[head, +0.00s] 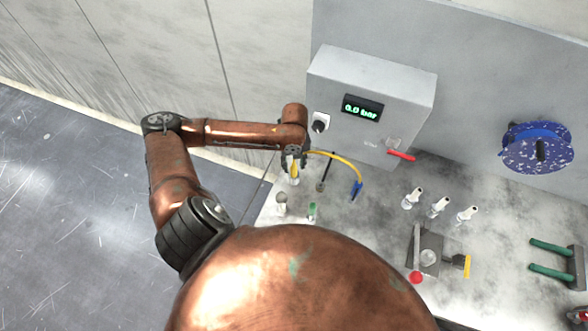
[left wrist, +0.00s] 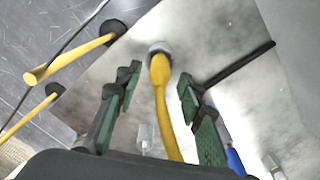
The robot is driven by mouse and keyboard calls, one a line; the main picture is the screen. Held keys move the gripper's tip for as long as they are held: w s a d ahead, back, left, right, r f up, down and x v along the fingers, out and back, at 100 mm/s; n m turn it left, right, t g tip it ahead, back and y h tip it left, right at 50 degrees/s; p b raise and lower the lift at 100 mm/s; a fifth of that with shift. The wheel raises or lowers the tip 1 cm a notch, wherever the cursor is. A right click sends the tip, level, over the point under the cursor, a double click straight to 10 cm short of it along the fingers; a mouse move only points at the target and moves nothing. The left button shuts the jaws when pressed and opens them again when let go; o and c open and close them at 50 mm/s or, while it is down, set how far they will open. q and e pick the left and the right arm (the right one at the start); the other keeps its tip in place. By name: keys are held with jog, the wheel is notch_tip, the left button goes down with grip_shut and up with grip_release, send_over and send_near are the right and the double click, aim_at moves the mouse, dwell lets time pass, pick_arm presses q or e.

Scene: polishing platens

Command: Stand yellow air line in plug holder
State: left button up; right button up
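The yellow air line (head: 345,163) arches from my left gripper (head: 293,162) to a blue connector (head: 357,189) on the right. In the left wrist view its yellow end (left wrist: 161,100) runs between the two dark green fingers (left wrist: 157,90), with a gap on either side. The fingers are open. The tip of the line meets a round grey-white plug holder (left wrist: 160,48), which also shows under the gripper in the head view (head: 292,180). The line looks upright in it, but how deep it sits is hidden. My right gripper is not in view.
A grey box (head: 335,72) with a 0.0 bar display and red lever (head: 401,155) stands behind. Several white-tipped nozzles (head: 439,206), a dark plate fixture (head: 427,253) and green handles (head: 550,258) are to the right. A small green-marked item (head: 312,211) stands in front of the holder.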

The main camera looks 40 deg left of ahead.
pick_arm(q)
notch_tip(320, 180, up, 8)
jog(key=shift+r, duration=0.1)
jog(key=shift+d, duration=0.15)
dwell(1.6)
